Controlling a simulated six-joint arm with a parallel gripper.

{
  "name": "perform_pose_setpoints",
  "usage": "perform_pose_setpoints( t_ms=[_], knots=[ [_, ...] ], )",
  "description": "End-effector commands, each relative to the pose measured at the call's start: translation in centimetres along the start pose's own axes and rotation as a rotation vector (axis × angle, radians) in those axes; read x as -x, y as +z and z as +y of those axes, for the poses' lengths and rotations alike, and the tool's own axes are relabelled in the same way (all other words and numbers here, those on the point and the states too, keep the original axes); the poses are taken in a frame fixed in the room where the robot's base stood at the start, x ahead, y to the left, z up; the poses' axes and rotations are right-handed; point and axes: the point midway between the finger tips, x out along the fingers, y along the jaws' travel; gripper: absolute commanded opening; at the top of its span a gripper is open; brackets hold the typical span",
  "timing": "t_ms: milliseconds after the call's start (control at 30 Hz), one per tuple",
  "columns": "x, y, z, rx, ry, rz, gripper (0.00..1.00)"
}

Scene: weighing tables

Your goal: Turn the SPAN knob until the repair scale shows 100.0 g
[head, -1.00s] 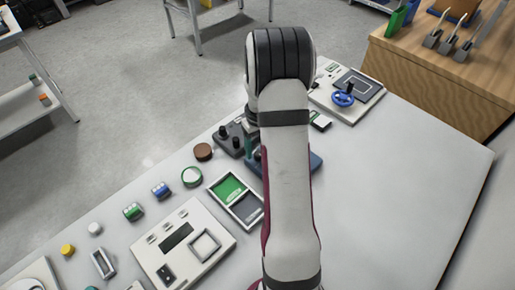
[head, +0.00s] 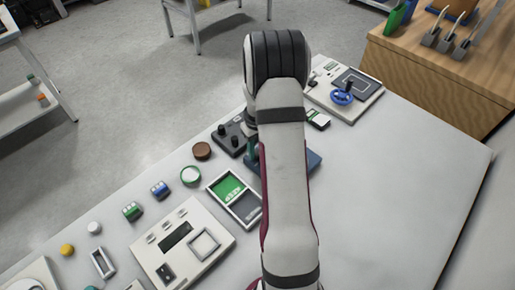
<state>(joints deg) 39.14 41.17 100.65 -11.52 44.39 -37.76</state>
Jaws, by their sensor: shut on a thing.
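My arm comes up from the bottom of the head view and bends down over the bench. My gripper (head: 253,148) shows only as a small part at the arm's left edge. It is shut at the low device behind the arm, but its fingertips and the SPAN knob in them are hidden. A dark box with black knobs (head: 228,138) stands just left of the gripper. A blue base (head: 314,161) shows on the arm's right side, mostly covered. I see no readable scale reading or knob label.
A pale scale (head: 205,262) with a dark display and a green-and-grey tray (head: 226,187) lie left of the arm. A device with a blue wheel (head: 342,97) stands behind right. The right side is clear.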

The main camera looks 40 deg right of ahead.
Motion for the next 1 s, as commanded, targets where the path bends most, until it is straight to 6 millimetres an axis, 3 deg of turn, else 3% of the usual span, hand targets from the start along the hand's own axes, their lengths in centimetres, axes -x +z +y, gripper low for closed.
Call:
perform_pose_setpoints(
  t_ms=[367, 1000],
  knots=[
    [0.05, -0.01, 0.02, -0.117, 0.0, 0.0, 0.0],
    [0.08, -0.01, 0.03, -0.704, 0.0, 0.001, 0.0]
  ],
)
